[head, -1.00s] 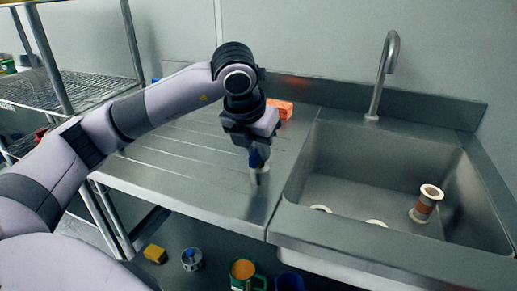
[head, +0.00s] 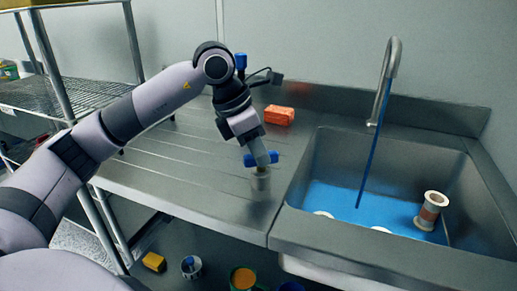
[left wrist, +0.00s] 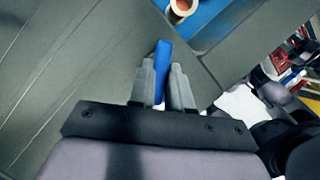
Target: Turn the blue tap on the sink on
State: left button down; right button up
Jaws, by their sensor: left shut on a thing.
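The blue tap handle (head: 275,157) sits on a short grey post (head: 260,183) on the steel counter, left of the sink (head: 300,237). My left gripper (head: 260,155) is shut on the handle, and its fingers hide part of it. In the left wrist view the blue handle (left wrist: 163,58) stands between the two fingertips (left wrist: 160,75). A blue stream (head: 373,150) runs from the curved spout (head: 391,60) into the sink, and blue liquid (head: 350,205) covers the sink floor. My right gripper is not in view.
A white and brown spool (head: 431,211) stands in the sink, with pale round things near its front wall. An orange block (head: 279,115) lies at the back of the counter. A wire rack (head: 75,93) stands at left. Cups and a yellow block (head: 154,262) are below.

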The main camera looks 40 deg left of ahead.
pick_arm(q)
jog(key=shift+f+m, duration=0.15)
jog(key=shift+m, duration=0.45)
jog(key=c, duration=1.1)
grip_release()
jog(key=shift+o, duration=0.2)
jog(key=shift+a+r, duration=0.15)
jog(key=shift+r, duration=0.4)
jog(key=v, duration=0.6)
jog(key=shift+a+p, duration=0.15)
jog(key=shift+p, duration=0.2)
